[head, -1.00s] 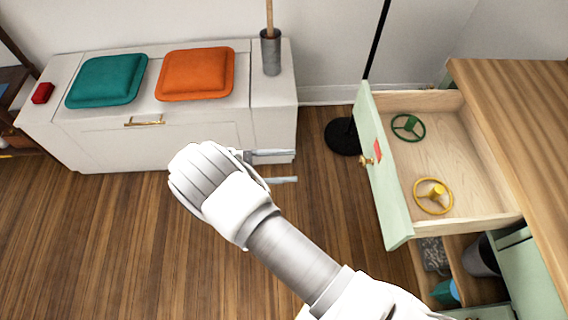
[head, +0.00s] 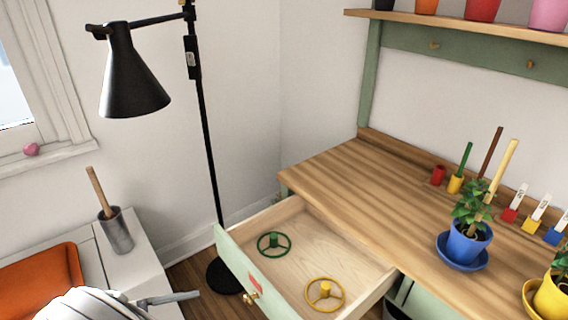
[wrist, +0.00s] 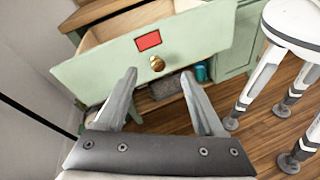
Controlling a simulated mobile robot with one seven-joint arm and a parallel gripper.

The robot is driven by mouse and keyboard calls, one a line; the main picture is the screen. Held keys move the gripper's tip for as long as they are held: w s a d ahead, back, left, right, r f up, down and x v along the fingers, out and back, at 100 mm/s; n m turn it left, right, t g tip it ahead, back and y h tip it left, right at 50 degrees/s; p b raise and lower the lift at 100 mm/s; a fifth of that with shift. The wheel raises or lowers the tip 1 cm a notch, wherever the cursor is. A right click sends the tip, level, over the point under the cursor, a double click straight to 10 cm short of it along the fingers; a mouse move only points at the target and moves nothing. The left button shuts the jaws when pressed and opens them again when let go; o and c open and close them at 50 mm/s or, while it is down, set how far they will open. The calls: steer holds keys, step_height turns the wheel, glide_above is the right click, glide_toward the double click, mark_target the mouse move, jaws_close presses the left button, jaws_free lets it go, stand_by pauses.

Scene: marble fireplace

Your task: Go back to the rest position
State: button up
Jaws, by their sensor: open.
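My gripper (wrist: 158,100) is open in the wrist view, with its two grey fingers apart and nothing between them. Beyond the fingers is the pale green front of the open drawer (wrist: 190,50), with a brass knob (wrist: 157,64) and a red label (wrist: 148,41). The fingers look apart from the knob. In the head view my gripper (head: 172,298) shows only partly at the lower left edge, beside the bench. The drawer (head: 237,268) stands pulled out and holds a green wheel (head: 273,244) and a yellow wheel (head: 325,294).
A black floor lamp (head: 135,80) stands behind the drawer. The wooden worktop (head: 370,185) carries a blue plant pot (head: 463,243) and small coloured pots. A bench with an orange cushion (head: 42,278) and a grey cylinder (head: 116,232) is at left.

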steer(key=w+d+r+m+g+y, duration=0.3)
steer(key=d+r+m+g+y, duration=0.1)
steer(key=d+r, duration=0.55)
steer(key=w+d+r+m+g+y, duration=0.25)
steer(key=d+r+m, duration=0.25)
steer(key=d+r, duration=0.4)
steer(key=s+d+r+m+t+y, duration=0.35)
steer(key=s+d+m, duration=0.2)
steer(key=d, duration=0.25)
steer(key=s+d+r+m+t+y, duration=0.25)
steer(key=s+d+m+y, duration=0.2)
steer(key=s+d, duration=0.35)
step_height(320, 180, up, 20)
steer(key=w+p, duration=0.1)
steer(key=p, duration=1.8)
steer(key=shift+d+r+g+h+p, duration=0.2)
steer(key=shift+d+g+h+p, duration=0.15)
steer(key=shift+g+h, duration=0.1)
